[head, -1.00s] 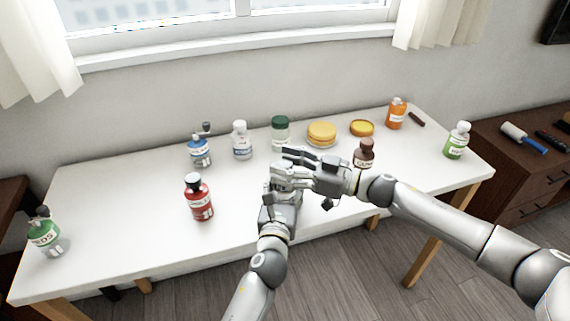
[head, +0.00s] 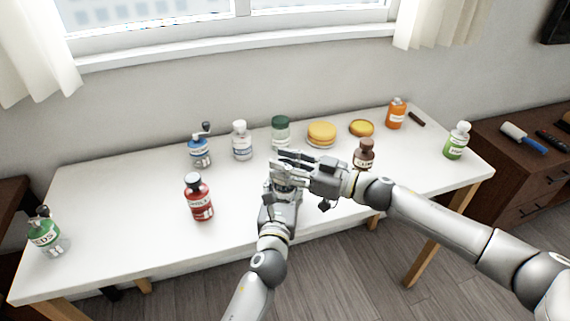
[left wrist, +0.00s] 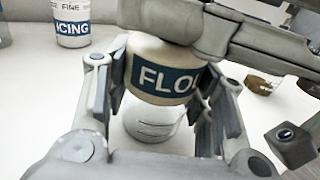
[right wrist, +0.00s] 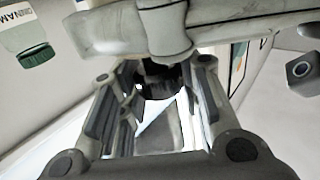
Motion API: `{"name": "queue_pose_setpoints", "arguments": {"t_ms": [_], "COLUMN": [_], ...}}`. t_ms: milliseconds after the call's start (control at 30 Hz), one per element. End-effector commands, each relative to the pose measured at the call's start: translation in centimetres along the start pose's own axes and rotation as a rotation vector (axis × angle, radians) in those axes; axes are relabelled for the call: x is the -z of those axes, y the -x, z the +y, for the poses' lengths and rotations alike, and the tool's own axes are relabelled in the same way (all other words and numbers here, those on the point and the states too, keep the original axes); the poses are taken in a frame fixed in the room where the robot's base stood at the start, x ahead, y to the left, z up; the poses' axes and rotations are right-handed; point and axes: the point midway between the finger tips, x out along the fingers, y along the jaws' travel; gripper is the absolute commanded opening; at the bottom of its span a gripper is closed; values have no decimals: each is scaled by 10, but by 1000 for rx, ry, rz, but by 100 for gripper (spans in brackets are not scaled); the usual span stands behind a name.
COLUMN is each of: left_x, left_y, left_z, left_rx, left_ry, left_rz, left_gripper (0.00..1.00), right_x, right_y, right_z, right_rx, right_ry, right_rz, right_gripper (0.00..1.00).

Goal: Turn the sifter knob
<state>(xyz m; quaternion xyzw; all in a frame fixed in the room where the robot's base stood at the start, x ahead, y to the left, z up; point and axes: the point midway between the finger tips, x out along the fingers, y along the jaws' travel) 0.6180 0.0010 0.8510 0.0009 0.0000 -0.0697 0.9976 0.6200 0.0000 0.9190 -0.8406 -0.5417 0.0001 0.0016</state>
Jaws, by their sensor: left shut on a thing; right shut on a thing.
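The flour sifter (left wrist: 165,78) is a beige container with a blue "FLOU…" label and a clear or white lower part. My left gripper (head: 284,187) is shut around its body, one finger on each side in the left wrist view. My right gripper (head: 281,163) is over the sifter's top, its fingers pointing left across it. In the right wrist view its fingers are around a dark piece (right wrist: 163,82), seemingly the knob, mostly in shadow. In the head view the grippers hide most of the sifter.
On the white table (head: 130,200) stand a red bottle (head: 198,200), a blue grinder (head: 199,152), a white jar (head: 242,143), a green-lidded jar (head: 281,133) and a brown bottle (head: 363,155).

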Motion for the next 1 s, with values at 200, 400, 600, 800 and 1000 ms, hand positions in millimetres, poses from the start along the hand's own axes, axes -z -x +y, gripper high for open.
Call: {"name": "queue_pose_setpoints", "arguments": {"t_ms": [200,400,600,800,1000], "left_x": [1,1,1,1,1], "left_y": [0,0,1,1,1], "left_z": [-1,-1,-2,-2,-3], "left_rx": [2,3,3,5,5], "left_ry": [3,3,3,2,1], "left_rz": [1,1,1,1,1], "left_gripper": [23,23,23,23,23], "right_x": [0,1,1,2,2], "right_y": [0,-1,-2,-1,0], "right_z": [-1,-3,-3,-2,0], "right_rx": [-131,-271,-390,-466,-497], "right_ry": [-2,-3,-3,1,1], "right_rz": [3,6,6,5,2], "right_gripper": [8,8,8,8,8]}}
